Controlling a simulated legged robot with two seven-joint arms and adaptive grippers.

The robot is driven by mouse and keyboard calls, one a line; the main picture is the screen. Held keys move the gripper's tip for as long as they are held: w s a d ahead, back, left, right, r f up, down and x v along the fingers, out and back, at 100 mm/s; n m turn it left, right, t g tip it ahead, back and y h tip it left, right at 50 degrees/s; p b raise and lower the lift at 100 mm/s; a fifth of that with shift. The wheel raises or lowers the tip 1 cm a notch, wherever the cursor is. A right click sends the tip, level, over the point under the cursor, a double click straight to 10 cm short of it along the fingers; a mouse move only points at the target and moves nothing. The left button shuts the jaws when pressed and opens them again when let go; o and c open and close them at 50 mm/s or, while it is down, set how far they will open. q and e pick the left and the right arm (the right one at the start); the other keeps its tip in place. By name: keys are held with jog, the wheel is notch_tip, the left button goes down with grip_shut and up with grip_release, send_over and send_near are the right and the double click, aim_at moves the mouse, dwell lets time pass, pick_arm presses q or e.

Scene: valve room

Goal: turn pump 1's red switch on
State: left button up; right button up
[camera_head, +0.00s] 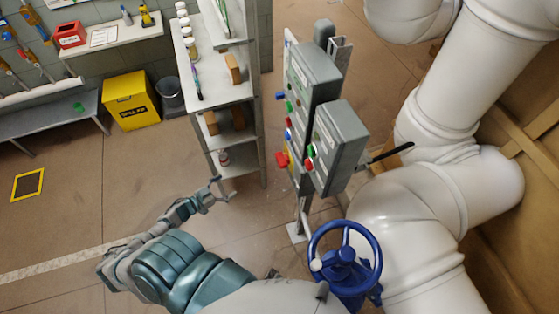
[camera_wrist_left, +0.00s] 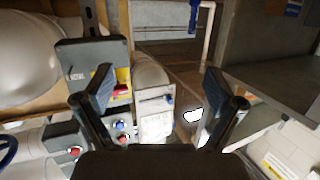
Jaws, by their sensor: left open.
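Two grey control boxes stand on a post in the head view, a farther one (camera_head: 314,70) and a nearer one (camera_head: 341,145). Their left-facing fronts carry blue, green and red controls. A large red control (camera_head: 282,159) sticks out low on the front, and a smaller red one (camera_head: 309,153) sits on the nearer box. I cannot read which is pump 1's. My left gripper (camera_head: 222,190) is open and empty, left of the boxes and apart from them. In the left wrist view, red (camera_wrist_left: 75,151) and blue (camera_wrist_left: 120,125) controls show beyond the open fingers (camera_wrist_left: 160,92).
A blue valve wheel (camera_head: 345,258) stands below the boxes, beside large white pipes (camera_head: 430,210) on the right. A black lever (camera_head: 388,155) sticks out right of the nearer box. A shelf unit (camera_head: 240,170) stands behind my left gripper.

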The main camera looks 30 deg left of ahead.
aim_at(280, 160)
pick_arm(q)
jog(key=w+d+r+m+g+h, duration=0.15)
jog(key=d+r+m+h, duration=0.4)
jog(key=r, duration=0.75)
jog(key=shift+n+t+h, duration=0.25)
jog(key=shift+n+h, duration=0.3)
jog(key=shift+n, duration=0.2)
jog(key=x, duration=1.6)
jog(key=shift+w+d+f+p, duration=0.1)
jog(key=shift+w+d+p, duration=0.15)
jog(key=shift+d+p, duration=0.05)
jog(key=shift+w+d, duration=0.2)
jog(key=shift+d, duration=0.15)
jog(key=shift+a, duration=0.2)
jog(key=c, duration=1.1)
pick_arm(e)
jog(key=shift+w+a+r, duration=0.1)
jog(key=shift+w+a, duration=0.1)
jog(key=shift+a, duration=0.05)
